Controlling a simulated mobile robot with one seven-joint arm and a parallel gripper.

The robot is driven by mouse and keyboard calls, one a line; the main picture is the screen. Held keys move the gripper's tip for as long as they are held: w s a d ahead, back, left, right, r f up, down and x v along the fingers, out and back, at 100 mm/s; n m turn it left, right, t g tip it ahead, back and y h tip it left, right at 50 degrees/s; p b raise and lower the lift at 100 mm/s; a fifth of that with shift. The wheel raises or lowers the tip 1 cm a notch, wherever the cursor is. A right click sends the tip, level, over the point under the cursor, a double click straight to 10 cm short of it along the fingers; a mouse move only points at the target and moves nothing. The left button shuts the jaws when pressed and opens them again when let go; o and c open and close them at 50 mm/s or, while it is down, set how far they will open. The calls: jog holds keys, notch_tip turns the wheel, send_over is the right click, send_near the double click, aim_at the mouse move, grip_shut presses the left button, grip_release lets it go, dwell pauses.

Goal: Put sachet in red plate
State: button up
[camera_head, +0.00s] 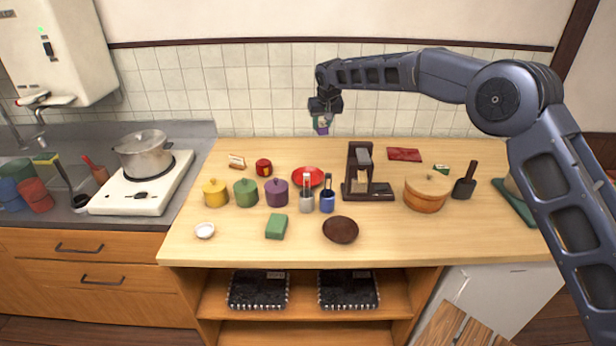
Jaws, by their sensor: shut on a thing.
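The red plate (300,181) lies on the wooden counter, behind the two cups with utensils, which hide part of its front. My gripper (323,112) is raised near the tiled wall, above the back of the counter and high over the plate in the picture. It is shut on a small purple and pale green packet that looks like the sachet (321,126). The sachet hangs below the fingers, clear of the counter. The fingertips are small and partly hidden by the sachet.
A dark wooden stand (356,175) stands right of the plate. Yellow, green and purple lidded pots (277,194) stand to its left. A grey cup (306,201) and a blue cup (327,202) stand in front. A brown bowl (341,230) is nearer the front edge.

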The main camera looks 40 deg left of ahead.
jog(key=s+a+n, duration=0.2)
jog(key=s, duration=0.3)
send_near(309, 171)
jog(key=shift+g, duration=0.3)
jog(key=f, duration=0.1)
jog(key=s+f, duration=0.1)
jog(key=f, duration=0.1)
jog(key=s+f, duration=0.1)
jog(key=f, duration=0.1)
jog(key=shift+d+f, duration=0.15)
jog(key=shift+d, duration=0.05)
jog(key=shift+f, duration=0.15)
jog(key=o, duration=1)
jog(key=shift+c, duration=0.2)
jog(key=v, duration=1.2)
jog(key=shift+w+d, duration=0.1)
jog(key=shift+d, duration=0.05)
